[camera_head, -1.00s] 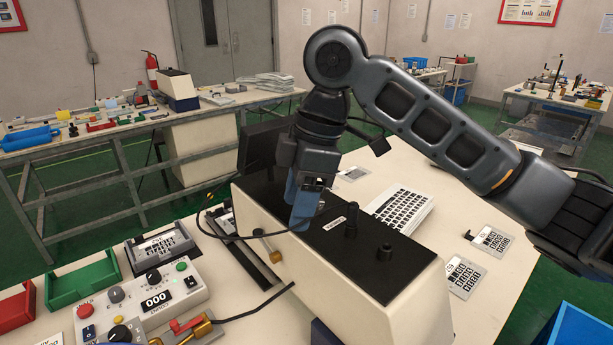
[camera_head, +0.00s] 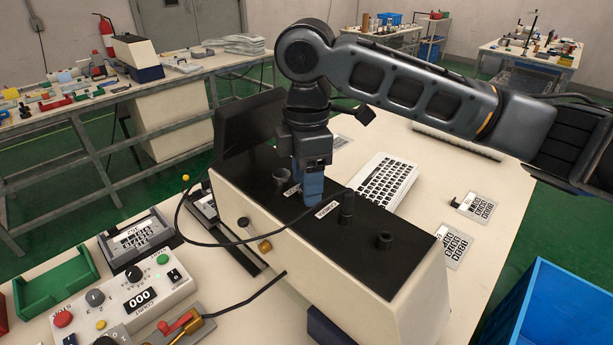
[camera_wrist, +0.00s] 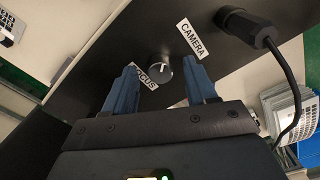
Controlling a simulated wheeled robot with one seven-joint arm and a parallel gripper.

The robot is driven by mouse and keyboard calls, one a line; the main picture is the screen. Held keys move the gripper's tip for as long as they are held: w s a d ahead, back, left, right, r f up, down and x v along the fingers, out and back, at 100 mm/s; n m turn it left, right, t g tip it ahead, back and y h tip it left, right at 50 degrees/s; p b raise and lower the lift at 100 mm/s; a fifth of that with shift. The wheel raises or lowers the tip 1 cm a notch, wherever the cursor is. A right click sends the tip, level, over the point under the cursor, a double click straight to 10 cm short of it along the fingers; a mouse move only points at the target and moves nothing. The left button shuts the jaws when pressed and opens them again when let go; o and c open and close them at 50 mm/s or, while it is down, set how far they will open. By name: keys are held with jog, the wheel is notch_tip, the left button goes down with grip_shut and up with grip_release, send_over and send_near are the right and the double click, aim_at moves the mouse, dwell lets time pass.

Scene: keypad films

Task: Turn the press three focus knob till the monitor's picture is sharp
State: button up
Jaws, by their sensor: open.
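The focus knob (camera_wrist: 159,63) is a small round dark knob with a light pointer mark, on the black top of a cream housing (camera_head: 400,278). A tilted FOCUS label (camera_wrist: 146,77) lies beside it, partly behind a finger. My gripper (camera_wrist: 161,68) is open, its blue fingers on either side of the knob in the wrist view, with gaps. I cannot tell how far above the knob the tips are. In the head view my gripper (camera_head: 309,198) hangs over the housing and seems to hide the knob. A dark panel (camera_head: 249,118), perhaps the monitor, stands behind; no picture on it shows.
A CAMERA label (camera_wrist: 190,38) and a black cable plug (camera_wrist: 248,28) are close to the knob. A grey cylinder (camera_head: 281,177) stands left of my fingers. A control box (camera_head: 140,297) is at front left, a keyboard-like block (camera_head: 388,181) behind, a blue bin (camera_head: 555,310) at right.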

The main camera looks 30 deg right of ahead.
jog(key=shift+f, duration=0.15)
jog(key=shift+c, duration=0.2)
jog(key=c, duration=1)
jog(key=m+p, duration=0.1)
jog(key=m, duration=0.2)
jog(key=shift+m, duration=0.3)
jog(key=m, duration=0.5)
dwell(0.4)
